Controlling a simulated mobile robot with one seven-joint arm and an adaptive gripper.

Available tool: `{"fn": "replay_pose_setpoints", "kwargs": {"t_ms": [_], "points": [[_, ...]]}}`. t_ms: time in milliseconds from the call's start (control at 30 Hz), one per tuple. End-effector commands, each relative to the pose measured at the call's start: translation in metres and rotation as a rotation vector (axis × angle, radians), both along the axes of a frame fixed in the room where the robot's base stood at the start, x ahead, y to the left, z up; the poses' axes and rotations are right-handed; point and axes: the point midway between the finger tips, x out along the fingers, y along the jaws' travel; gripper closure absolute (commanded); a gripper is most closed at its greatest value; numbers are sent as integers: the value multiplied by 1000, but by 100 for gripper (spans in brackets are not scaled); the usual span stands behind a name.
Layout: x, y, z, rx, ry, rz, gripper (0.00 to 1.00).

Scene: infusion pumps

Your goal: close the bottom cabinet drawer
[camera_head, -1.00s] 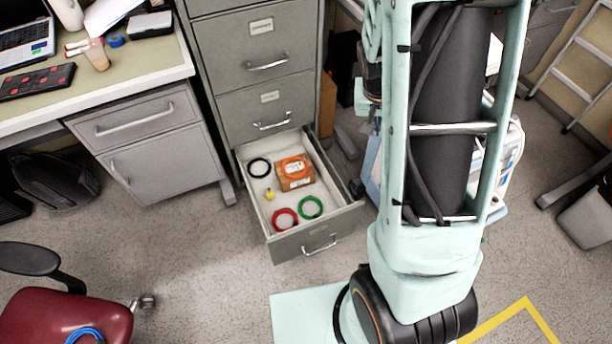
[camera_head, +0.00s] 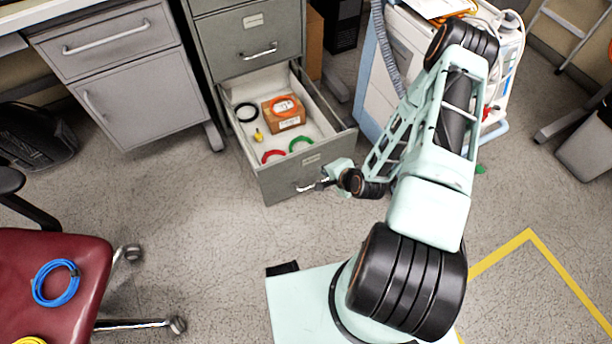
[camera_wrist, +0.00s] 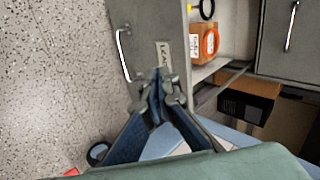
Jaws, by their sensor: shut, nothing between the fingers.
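The bottom drawer (camera_head: 281,183) of the grey filing cabinet (camera_head: 237,48) stands pulled out in the head view. It holds a cardboard box (camera_head: 284,113) with an orange ring on it, black, red and green rings and a small yellow item. In the wrist view the drawer front (camera_wrist: 150,35) shows its handle (camera_wrist: 124,55) and label. My gripper (camera_head: 318,184) is at the right part of the drawer front, near the handle. In the wrist view my gripper (camera_wrist: 160,84) has its fingertips together and empty, by the label. I cannot tell whether they touch the front.
A grey desk cabinet (camera_head: 122,75) stands to the left. A red chair (camera_head: 50,285) with blue and yellow coils is at the lower left. A white wheeled machine (camera_head: 405,50) stands right of the filing cabinet. The floor before the drawer is mostly clear.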

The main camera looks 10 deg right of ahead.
Motion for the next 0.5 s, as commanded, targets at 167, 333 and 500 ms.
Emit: {"fn": "replay_pose_setpoints", "kwargs": {"t_ms": [167,333,500], "points": [[4,9,-13,87,-47,-86,100],[13,12,-21,95,-54,-94,100],[35,19,-43,93,-55,-89,100]]}}
